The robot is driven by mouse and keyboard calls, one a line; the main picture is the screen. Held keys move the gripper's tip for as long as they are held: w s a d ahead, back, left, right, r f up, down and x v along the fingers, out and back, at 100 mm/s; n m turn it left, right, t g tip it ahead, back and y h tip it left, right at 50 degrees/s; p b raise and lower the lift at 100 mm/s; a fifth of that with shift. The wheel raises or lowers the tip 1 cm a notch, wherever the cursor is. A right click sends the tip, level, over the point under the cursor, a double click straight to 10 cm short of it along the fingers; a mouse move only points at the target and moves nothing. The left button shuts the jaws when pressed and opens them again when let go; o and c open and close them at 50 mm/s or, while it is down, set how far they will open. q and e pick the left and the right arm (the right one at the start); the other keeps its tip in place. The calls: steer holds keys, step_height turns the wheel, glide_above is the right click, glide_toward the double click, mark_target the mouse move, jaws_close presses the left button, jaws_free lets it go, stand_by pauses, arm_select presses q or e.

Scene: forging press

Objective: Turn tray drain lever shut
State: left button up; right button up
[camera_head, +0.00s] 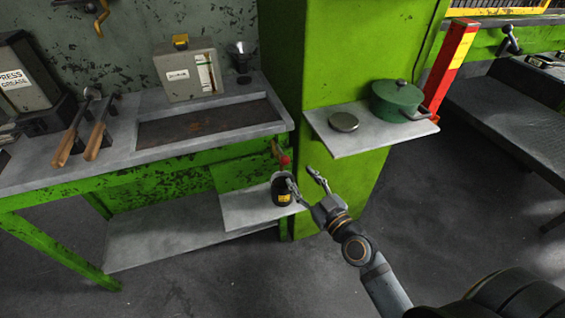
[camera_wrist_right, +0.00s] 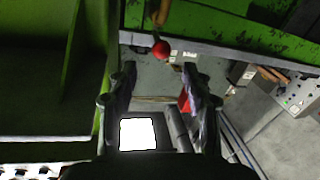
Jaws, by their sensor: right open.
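The drain lever shows below the front right corner of the bench tray (camera_head: 150,143). It has a red ball knob (camera_head: 285,160) and a brass-coloured arm (camera_head: 276,148). My right gripper (camera_head: 302,177) is open and empty, just right of and below the knob, apart from it. In the right wrist view the red knob (camera_wrist_right: 161,50) lies just beyond and between the open fingertips of the gripper (camera_wrist_right: 159,74), with the brass arm (camera_wrist_right: 157,14) running up from it. The valve body behind the lever is mostly hidden. My left gripper is not in view.
A black bottle with a yellow label (camera_head: 281,190) stands on a low shelf (camera_head: 240,207), close to the right gripper's left finger. A green column (camera_head: 345,190) rises behind the gripper. A shelf (camera_head: 370,137) holding a green pot (camera_head: 397,100) juts out above right.

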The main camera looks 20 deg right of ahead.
mark_target(288, 163)
steer(key=p+x, duration=0.1)
steer(key=x, duration=0.7)
steer(key=shift+a+r+p, duration=0.1)
steer(key=shift+p, duration=0.2)
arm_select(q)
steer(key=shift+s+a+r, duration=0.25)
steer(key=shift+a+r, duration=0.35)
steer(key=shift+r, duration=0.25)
arm_select(e)
steer(key=shift+w+a, duration=0.15)
steer(key=shift+w, duration=0.25)
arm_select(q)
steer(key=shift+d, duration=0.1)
arm_select(e)
jaws_close()
